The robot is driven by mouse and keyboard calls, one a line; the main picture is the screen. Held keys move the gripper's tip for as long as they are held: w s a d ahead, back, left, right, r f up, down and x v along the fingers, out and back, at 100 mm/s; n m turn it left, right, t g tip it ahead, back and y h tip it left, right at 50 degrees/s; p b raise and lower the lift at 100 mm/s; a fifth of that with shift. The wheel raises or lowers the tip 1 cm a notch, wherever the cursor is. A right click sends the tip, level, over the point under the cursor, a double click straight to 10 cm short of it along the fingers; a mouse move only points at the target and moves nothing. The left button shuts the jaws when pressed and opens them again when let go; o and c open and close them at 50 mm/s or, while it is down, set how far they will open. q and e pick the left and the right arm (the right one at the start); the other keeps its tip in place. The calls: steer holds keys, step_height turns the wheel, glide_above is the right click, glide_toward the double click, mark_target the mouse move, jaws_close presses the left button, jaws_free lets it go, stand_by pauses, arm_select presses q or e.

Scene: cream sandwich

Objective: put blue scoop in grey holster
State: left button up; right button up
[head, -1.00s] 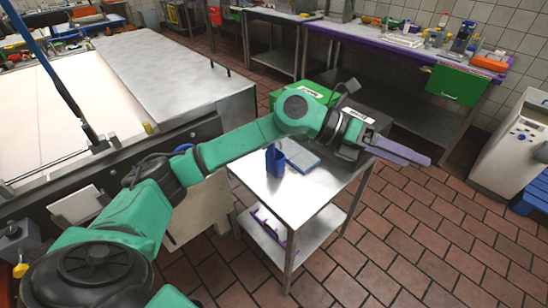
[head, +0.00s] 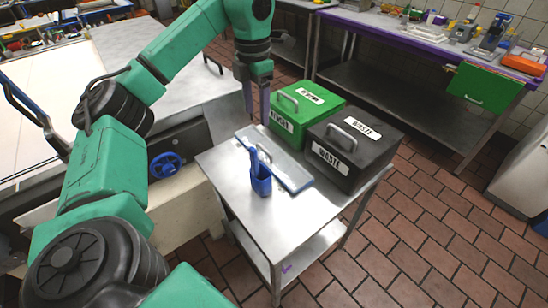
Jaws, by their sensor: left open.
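A blue scoop-like piece (head: 261,181) with an upright part rising from it stands on the small steel table (head: 245,215), at the near edge of a flat blue-grey tray (head: 290,172). My left gripper (head: 256,108) hangs from above with its long fingers pointing down, apart and empty. In the picture it is above and behind the blue piece, left of the green bin. I cannot make out a grey holster for certain. My right gripper is not in view.
A green bin (head: 283,128) and a black waste bin (head: 342,178), both lidded with handles, fill the table's far right side. The table's front part is bare. A blue valve wheel (head: 165,165) is left of the table. A purple-edged bench (head: 400,52) stands behind.

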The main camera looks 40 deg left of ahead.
arm_select(q)
steer(key=f, duration=0.1)
steer(key=b, duration=0.5)
glide_above(255, 152)
steer(key=f, duration=0.6)
steer(key=shift+s+a, duration=0.1)
steer(key=shift+a, duration=0.15)
steer(key=shift+w+f+p, duration=0.45)
steer(key=shift+f+p, duration=0.25)
steer(key=shift+f, duration=0.15)
steer(key=f, duration=0.3)
steer(key=f+p, duration=0.1)
steer(key=shift+w+a+f, duration=0.15)
steer(key=shift+a, duration=0.1)
steer(key=shift+f, duration=0.4)
jaws_close()
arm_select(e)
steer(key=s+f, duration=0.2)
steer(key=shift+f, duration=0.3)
